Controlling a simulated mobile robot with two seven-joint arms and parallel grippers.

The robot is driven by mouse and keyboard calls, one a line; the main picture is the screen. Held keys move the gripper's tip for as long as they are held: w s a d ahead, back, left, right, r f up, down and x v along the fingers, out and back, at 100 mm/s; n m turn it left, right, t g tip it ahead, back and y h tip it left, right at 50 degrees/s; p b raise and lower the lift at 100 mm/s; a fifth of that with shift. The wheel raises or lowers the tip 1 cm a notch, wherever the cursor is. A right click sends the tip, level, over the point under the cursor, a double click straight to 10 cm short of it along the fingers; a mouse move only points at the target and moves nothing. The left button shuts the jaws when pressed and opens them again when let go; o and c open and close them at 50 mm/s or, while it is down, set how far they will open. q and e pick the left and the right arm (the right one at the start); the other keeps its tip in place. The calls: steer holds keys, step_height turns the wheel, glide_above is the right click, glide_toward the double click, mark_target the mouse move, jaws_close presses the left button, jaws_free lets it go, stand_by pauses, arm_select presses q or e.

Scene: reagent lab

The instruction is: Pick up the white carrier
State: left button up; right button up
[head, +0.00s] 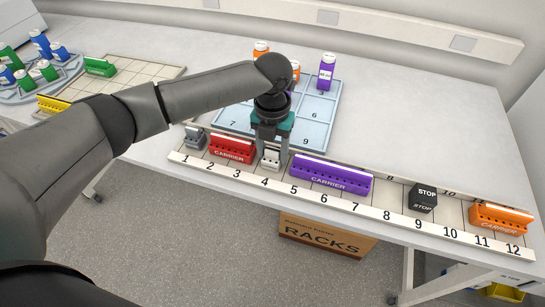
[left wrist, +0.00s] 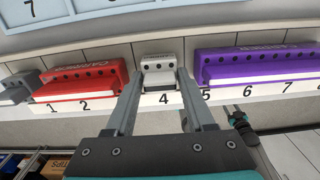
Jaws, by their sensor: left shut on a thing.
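The white carrier (head: 271,159) is a small block in slot 4 of the numbered rail at the table's front edge. In the left wrist view the white carrier (left wrist: 159,73) stands upright between the fingers, with dark holes along its top. My left gripper (head: 270,148) is over it from above, its fingers shut on the carrier's sides. The same gripper (left wrist: 158,92) shows in the left wrist view with a finger on each side of the carrier. The carrier appears still seated at the rail.
A red carrier (head: 232,148) is left of the white one and a purple carrier (head: 331,176) is close on its right. A grey carrier (head: 195,137), a black STOP block (head: 423,198) and an orange carrier (head: 500,218) share the rail. A blue tray (head: 325,105) with bottles is behind.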

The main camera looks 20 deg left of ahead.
arm_select(q)
jaws_close()
